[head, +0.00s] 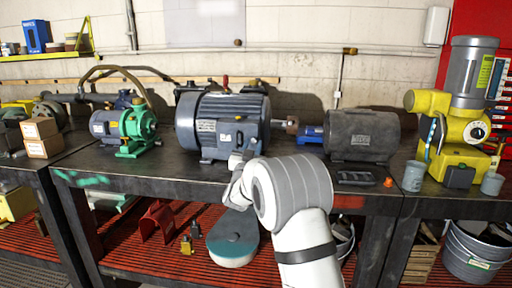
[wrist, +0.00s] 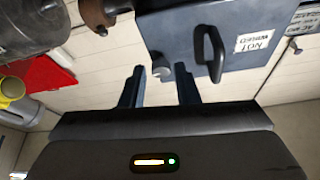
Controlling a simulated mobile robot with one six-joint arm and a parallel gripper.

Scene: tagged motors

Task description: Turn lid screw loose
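A large blue-grey motor (head: 222,125) stands on the workbench in the head view. In the wrist view, its blue-grey terminal box (wrist: 182,30) fills the upper middle, with a black loop handle (wrist: 209,52) and a white "NOT WIRED" label (wrist: 254,41). A small round grey screw knob (wrist: 162,73) sticks out at the box's lower edge. My gripper (wrist: 160,68) is open, with one finger on each side of the knob in this view. A gap shows on both sides, and I cannot tell the depth. In the head view, my gripper (head: 243,158) is partly hidden by my arm.
A dark motor (head: 362,135) stands to the right and a green pump (head: 136,128) to the left. A yellow machine (head: 455,125) stands at the far right. The wrist view shows a brown shaft (wrist: 98,14) close to the box. The bench (head: 150,178) front edge is mostly clear.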

